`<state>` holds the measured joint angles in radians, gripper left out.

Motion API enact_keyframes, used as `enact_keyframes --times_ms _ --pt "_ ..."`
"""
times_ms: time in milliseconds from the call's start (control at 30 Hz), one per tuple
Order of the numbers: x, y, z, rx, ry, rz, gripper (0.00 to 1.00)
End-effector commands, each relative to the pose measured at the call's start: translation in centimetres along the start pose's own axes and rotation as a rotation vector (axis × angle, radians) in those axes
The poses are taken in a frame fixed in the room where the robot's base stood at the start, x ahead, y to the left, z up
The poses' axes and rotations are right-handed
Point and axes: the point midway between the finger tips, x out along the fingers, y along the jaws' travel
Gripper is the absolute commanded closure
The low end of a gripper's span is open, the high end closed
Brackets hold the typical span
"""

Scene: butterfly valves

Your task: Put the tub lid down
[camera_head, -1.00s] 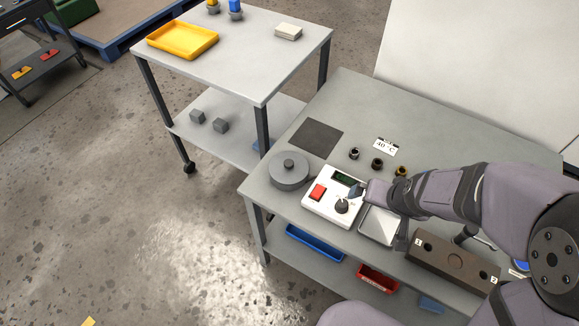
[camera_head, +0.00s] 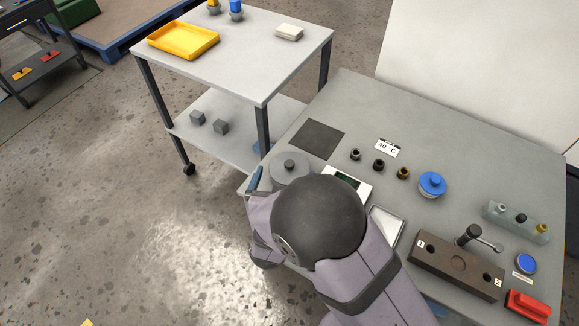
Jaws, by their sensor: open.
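The grey round tub (camera_head: 291,179) stands near the left edge of the grey bench. Its flat grey lid with a dark knob (camera_head: 289,163) appears to sit on top. My gripper (camera_head: 255,180) is open beside the tub's left side, at the bench's edge, low and partly hidden by my wrist. I cannot tell whether it touches the tub. No lid shows in it. My arm covers the tub's front right edge and most of the white control box (camera_head: 352,180).
A dark square mat (camera_head: 317,138) lies bare behind the tub. Several small fittings, a 40 °C card (camera_head: 387,148) and a blue-lidded pot (camera_head: 432,184) stand to the right. A brown block (camera_head: 457,264) with a lever is at the front right. A light-topped cart (camera_head: 250,60) stands behind.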

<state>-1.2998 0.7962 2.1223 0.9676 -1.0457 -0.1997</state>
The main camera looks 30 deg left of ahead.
Motion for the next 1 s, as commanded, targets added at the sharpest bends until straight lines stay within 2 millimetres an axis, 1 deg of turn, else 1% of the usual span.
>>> enact_keyframes --times_ms 233,467,567,800,900,1000 --pt "1.8 0.1 0.0 0.002 -0.002 0.001 0.0" --pt "2.4 0.2 0.0 0.001 -0.003 0.001 0.0" --pt "3.3 0.3 -0.1 0.001 -0.003 0.002 0.0" --pt "6.3 0.4 -0.1 0.002 -0.004 0.001 0.0" --pt "7.0 0.4 -0.1 0.001 -0.003 0.001 0.0" --pt "7.3 0.3 -0.1 0.001 -0.002 0.0 0.0"
